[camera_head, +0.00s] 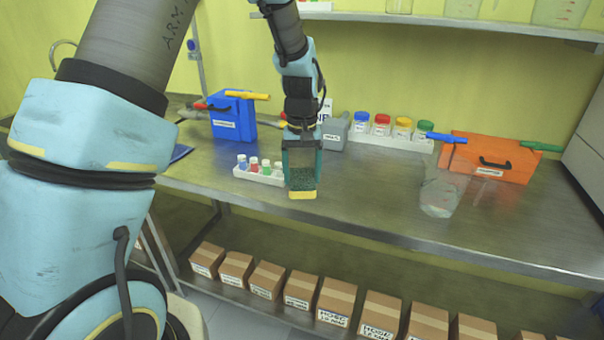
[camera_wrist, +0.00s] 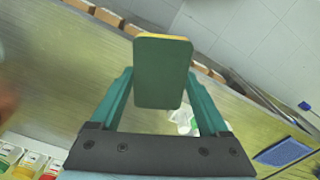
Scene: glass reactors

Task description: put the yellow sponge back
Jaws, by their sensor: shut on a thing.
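The yellow sponge (camera_head: 302,195) has a dark green scouring face and a yellow layer. My gripper (camera_head: 302,176) is shut on it and holds it over the front part of the metal bench, just right of a small vial rack. In the wrist view the sponge (camera_wrist: 162,75) sits between the two teal fingers, its green face toward the camera and a yellow edge at the top. Whether its lower edge touches the bench cannot be told. No holder for the sponge can be made out for certain.
The white vial rack (camera_head: 260,177) stands close on the left. A blue toolbox (camera_head: 233,118), grey box (camera_head: 335,135), jar rack (camera_head: 390,140) and orange toolbox (camera_head: 490,160) line the back. A clear beaker (camera_head: 440,192) stands right. The bench (camera_head: 365,195) between is clear.

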